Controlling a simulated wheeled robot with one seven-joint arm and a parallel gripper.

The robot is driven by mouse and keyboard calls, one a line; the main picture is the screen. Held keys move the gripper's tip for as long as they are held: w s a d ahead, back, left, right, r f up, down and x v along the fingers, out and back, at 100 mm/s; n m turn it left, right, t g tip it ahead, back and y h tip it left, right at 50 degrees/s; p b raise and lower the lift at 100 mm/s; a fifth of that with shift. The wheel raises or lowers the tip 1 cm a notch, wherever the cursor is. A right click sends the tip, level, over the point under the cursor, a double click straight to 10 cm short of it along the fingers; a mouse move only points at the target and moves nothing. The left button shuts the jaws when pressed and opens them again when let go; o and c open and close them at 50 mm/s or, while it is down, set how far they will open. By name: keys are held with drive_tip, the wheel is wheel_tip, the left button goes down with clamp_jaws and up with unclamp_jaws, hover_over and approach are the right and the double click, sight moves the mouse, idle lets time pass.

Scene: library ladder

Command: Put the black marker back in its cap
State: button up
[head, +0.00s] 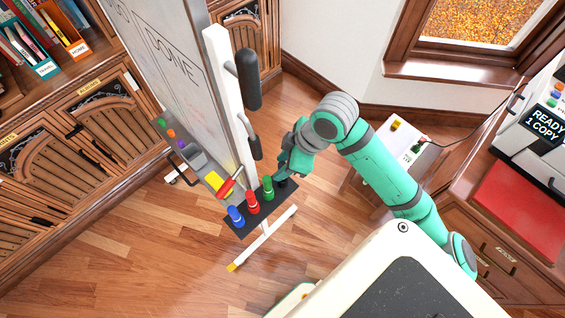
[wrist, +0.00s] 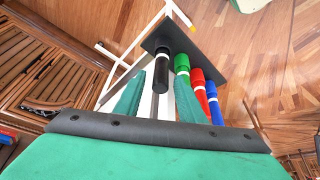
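In the wrist view the black marker (wrist: 158,76) stands on a dark holder plate (wrist: 200,42), with a white band near its plate end. Whether it is fully seated in its cap, I cannot tell. My gripper (wrist: 160,86) has its two green fingers on either side of the marker, with gaps visible. In the head view my gripper (head: 285,172) is low over the far end of the plate (head: 233,229), and the black marker is mostly hidden under it.
Green (head: 268,186), red (head: 253,202) and blue (head: 236,215) markers stand in a row on the plate, close beside my gripper. A whiteboard (head: 165,60) with a white frame and black handle (head: 249,78) rises at left. Open wooden floor (head: 180,270) lies in front.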

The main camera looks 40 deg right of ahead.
drive_tip(key=shift+r, duration=0.1)
drive_tip(key=v, duration=1.2)
drive_tip(key=shift+a, duration=0.1)
